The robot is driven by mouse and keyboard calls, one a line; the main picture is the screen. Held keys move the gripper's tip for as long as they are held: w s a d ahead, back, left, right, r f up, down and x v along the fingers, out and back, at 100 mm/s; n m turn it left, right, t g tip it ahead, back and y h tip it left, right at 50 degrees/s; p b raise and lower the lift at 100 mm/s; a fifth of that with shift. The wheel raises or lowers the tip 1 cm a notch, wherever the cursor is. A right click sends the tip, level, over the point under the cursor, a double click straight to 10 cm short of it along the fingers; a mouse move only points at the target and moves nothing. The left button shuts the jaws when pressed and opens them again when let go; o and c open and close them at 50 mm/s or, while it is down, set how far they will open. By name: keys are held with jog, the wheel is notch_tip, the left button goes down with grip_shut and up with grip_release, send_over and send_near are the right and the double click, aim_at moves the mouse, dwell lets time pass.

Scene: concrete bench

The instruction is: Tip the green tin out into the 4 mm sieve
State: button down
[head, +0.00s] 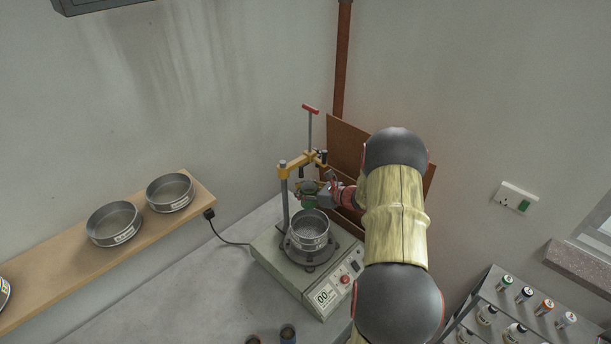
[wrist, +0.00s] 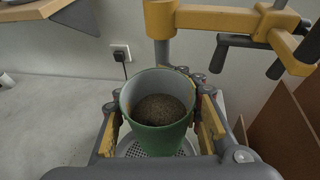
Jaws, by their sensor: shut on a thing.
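The green tin (wrist: 150,140) is held between the two fingers of my gripper (wrist: 160,108). It is open at the top and contains dark granular material. In the head view the green tin (head: 309,203) is small and partly hidden by my gripper (head: 318,190). A round metal sieve (head: 309,236) sits on the shaker under the clamp frame, just below the tin. Its perforated floor (wrist: 131,150) shows beneath the tin in the wrist view. I cannot read a mesh size on it.
The shaker (head: 290,277) has a yellow clamp arm (head: 297,163) close beside my gripper. Dark tins (head: 287,334) stand at the bench front. A rack (head: 497,298) holds several cans.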

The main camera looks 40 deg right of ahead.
jog(key=shift+s+d+r+n+y+p, duration=0.2)
jog(key=shift+s+d+r+y, duration=0.1)
jog(key=shift+d, duration=0.2)
jog(key=shift+s+d+r+n+y+p, duration=0.2)
jog(key=shift+d+r, duration=0.1)
jog(key=shift+d, duration=0.2)
jog(key=shift+f, duration=0.1)
jog(key=shift+f+b, duration=0.1)
jog(key=shift+b, duration=0.2)
jog(key=f+b, duration=0.1)
jog(key=f+n+b, duration=0.1)
jog(key=b, duration=0.1)
jog(key=h+b, duration=0.1)
jog(key=b, duration=0.1)
jog(key=shift+w+d+f+n, duration=0.15)
jog(key=shift+d+f+n, duration=0.15)
jog(key=shift+f+n, duration=0.1)
jog(key=shift+w+d+f+n+t+h+b, duration=0.2)
jog(key=shift+n+h+b, duration=0.5)
jog(key=shift+b, duration=1.15)
jog(key=shift+s+d+r+n+t+h+b, duration=0.1)
jog(key=shift+d+n+t+h+b, duration=0.25)
jog(key=shift+n+b, duration=1.05)
jog(key=shift+f+n+t+h+b, duration=0.45)
jog(key=shift+n+h+b, duration=0.5)
jog(key=shift+b, duration=3.65)
